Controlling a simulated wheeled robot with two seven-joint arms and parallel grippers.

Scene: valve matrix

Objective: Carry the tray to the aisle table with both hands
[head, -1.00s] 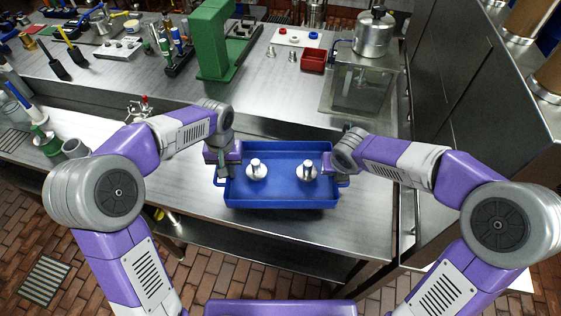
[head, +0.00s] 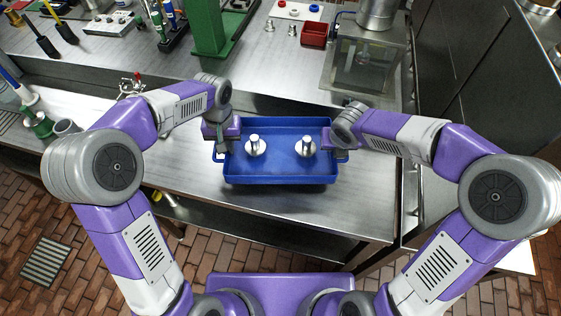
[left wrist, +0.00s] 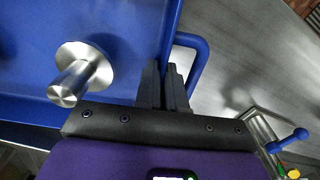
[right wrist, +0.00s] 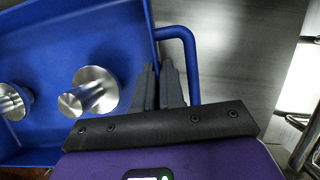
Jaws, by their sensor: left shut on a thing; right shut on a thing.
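The blue tray (head: 280,177) is level over the front steel counter; I cannot tell whether it touches the top. Two silver metal pieces, each a round flange with an upright stem, stand in it, the left one (head: 255,146) and the right one (head: 305,147). My left gripper (head: 222,150) is shut on the tray's left end at its handle, which shows in the left wrist view (left wrist: 202,55). My right gripper (head: 342,152) is shut on the right end at the other handle, seen in the right wrist view (right wrist: 190,55). The fingertips are partly hidden.
The front steel counter (head: 190,180) has bare room left and right of the tray. Behind it stands a counter with a green press (head: 208,30), a red bin (head: 314,35) and a clear-sided box (head: 365,70). A steel cabinet (head: 470,90) is at the right.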

